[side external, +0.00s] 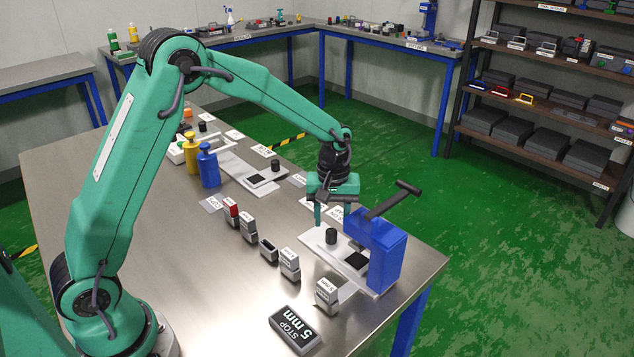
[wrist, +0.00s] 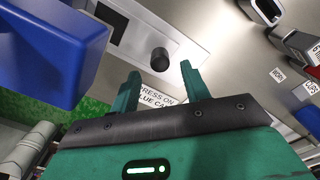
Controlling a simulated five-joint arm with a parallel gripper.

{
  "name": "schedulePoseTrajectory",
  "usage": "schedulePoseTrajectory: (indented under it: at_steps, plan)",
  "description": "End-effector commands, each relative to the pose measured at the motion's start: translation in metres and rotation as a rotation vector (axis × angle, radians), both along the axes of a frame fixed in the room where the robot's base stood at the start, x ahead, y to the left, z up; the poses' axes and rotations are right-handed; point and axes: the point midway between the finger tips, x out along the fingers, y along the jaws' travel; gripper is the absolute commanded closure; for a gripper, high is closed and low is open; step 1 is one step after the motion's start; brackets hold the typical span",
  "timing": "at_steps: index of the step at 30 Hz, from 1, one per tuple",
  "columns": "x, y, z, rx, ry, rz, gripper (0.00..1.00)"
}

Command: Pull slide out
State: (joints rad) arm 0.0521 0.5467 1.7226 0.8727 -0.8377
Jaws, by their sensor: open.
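A pale slide plate (side external: 318,242) lies on the table at the blue press (side external: 386,250), with a black knob (side external: 331,237) and a black square (side external: 356,261) on it. In the wrist view the slide plate (wrist: 190,32) runs across the top, with its knob (wrist: 160,60) and part of the black square (wrist: 104,22). My gripper (side external: 332,213) is open above the knob, fingers pointing down. In the wrist view its fingertips (wrist: 160,70) appear either side of the knob, with nothing between them; I cannot tell the exact height gap.
The blue press with its dark handle (side external: 393,200) stands close right of my gripper; it also fills the left of the wrist view (wrist: 45,50). Several small stamps (side external: 289,264) stand to the left. Another knobbed plate (side external: 238,172) and yellow and blue bottles (side external: 208,167) are farther back.

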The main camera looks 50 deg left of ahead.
Motion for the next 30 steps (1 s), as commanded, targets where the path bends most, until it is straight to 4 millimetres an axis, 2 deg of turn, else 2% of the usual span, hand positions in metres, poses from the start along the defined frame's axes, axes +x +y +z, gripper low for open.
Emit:
schedulePoseTrajectory:
  at_steps: [6, 12, 23, 30]
  plan:
    - [0.0, 0.0, -0.028, 0.001, 0.002, 0.0, 0.54]
    - [0.0, 0.0, -0.044, 0.0, 0.001, 0.0, 0.54]
    - [0.0, 0.0, -0.047, 0.0, 0.0, 0.0, 0.54]
    - [0.0, 0.0, -0.047, 0.0, 0.0, 0.0, 0.99]
